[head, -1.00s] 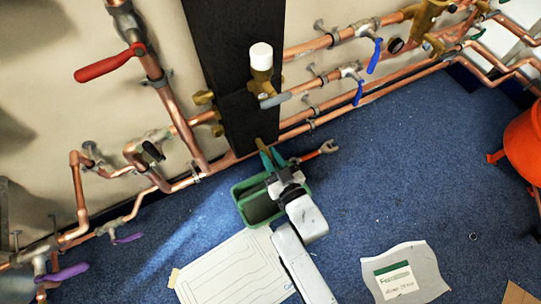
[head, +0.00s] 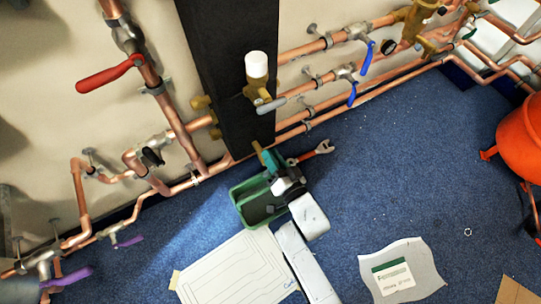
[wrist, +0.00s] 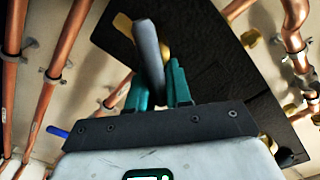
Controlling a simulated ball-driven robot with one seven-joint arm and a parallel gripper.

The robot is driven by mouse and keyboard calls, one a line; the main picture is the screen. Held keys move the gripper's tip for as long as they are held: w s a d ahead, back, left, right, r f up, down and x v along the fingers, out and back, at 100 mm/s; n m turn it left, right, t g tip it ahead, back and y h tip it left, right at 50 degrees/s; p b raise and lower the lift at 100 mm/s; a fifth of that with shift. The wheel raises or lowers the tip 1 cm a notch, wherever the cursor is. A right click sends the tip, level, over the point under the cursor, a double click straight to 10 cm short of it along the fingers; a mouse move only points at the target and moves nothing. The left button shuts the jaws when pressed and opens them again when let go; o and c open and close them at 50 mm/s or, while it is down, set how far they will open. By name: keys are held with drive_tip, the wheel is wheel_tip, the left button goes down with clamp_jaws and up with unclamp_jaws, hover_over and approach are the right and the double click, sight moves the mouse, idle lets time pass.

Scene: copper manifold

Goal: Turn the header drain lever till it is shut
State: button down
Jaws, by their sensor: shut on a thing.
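The black header (head: 225,60) stands upright against the wall. My gripper (head: 267,158) is at its lower end, over the green tray, with its teal fingers pointing up at the header. In the wrist view a grey lever (wrist: 148,48), taken as the header drain lever, runs from between the teal fingers out past their tips. My gripper (wrist: 158,88) is shut on it. In the head view a brass-coloured piece (head: 258,147) shows just beyond the fingertips. The lever's pivot is hidden by my gripper, so its angle to the pipe cannot be told.
A white-capped brass valve (head: 256,70) with its own grey lever (head: 271,105) sits higher on the header. Copper pipes run both sides. A green tray (head: 240,212) and an orange wrench (head: 312,153) lie on the blue floor.

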drive_tip(key=shift+w+d+f+m+p, duration=0.15)
drive_tip(key=shift+f+m, duration=0.25)
drive_tip(key=shift+m, duration=1.45)
drive_tip(key=shift+d+f+m+p, duration=0.25)
drive_tip(key=shift+f+m, duration=0.1)
drive_tip(key=shift+m, duration=1.45)
drive_tip(key=shift+w+d+f+m+p, duration=0.15)
drive_tip(key=shift+f+m, duration=0.25)
drive_tip(key=shift+m, duration=1.45)
drive_tip(key=shift+f, duration=0.1)
drive_tip(key=c, duration=1.1)
unclamp_jaws()
drive_tip(key=p+v, duration=0.3)
drive_tip(key=v, duration=0.7)
drive_tip(key=shift+s+d+p, duration=0.25)
drive_tip(key=shift+s+p, duration=0.1)
drive_tip(key=shift+p, duration=0.05)
